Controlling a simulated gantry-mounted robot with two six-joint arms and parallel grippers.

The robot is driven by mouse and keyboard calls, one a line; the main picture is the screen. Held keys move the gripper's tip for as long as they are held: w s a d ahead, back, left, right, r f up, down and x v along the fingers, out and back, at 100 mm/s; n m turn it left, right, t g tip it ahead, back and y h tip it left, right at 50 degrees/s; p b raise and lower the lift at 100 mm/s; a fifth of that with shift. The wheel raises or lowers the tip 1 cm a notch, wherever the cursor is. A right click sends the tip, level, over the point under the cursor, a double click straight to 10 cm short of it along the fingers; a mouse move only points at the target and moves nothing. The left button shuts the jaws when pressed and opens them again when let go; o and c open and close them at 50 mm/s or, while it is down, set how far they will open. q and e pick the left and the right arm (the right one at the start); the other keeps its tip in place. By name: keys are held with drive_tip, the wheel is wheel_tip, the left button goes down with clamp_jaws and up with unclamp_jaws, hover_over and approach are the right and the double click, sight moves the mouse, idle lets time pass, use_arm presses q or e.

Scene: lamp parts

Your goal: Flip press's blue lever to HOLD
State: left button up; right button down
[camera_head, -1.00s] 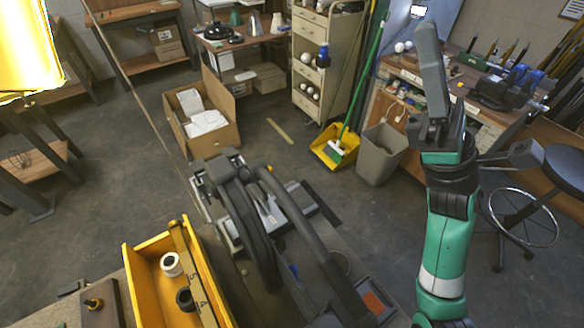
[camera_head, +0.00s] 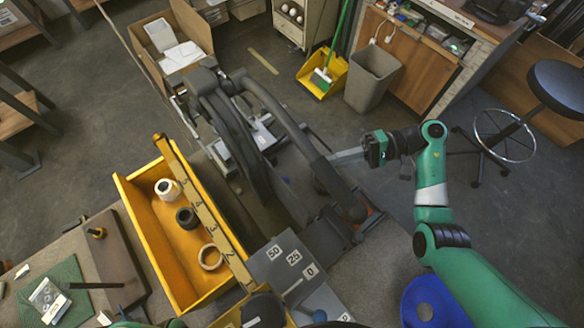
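The press (camera_head: 240,140) is a dark grey machine with thick curved arms, in the middle of the view. A small patch of blue (camera_head: 286,181) shows between its arms; I cannot tell if it is the lever. Another small blue tip (camera_head: 320,316) shows at the bottom edge. No HOLD label is readable. My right gripper (camera_head: 338,158) points left at the press's right-hand arm; its fingers are seen nearly edge-on, and I cannot tell if they touch.
A yellow tray (camera_head: 133,198) with several rings stands left of the press. Grey blocks marked 50, 25 and 0 (camera_head: 290,262) lie in front. A blue round container (camera_head: 432,300) is at lower right. A green mat (camera_head: 55,290) lies at lower left.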

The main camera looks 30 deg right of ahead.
drive_tip(key=x, duration=1)
drive_tip(key=shift+p, duration=0.3)
drive_tip(key=shift+r, duration=0.1)
drive_tip(key=s+r+b, duration=0.1)
drive_tip(key=b, duration=0.2)
drive_tip(key=shift+s, duration=0.2)
drive_tip(key=shift+d, duration=0.15)
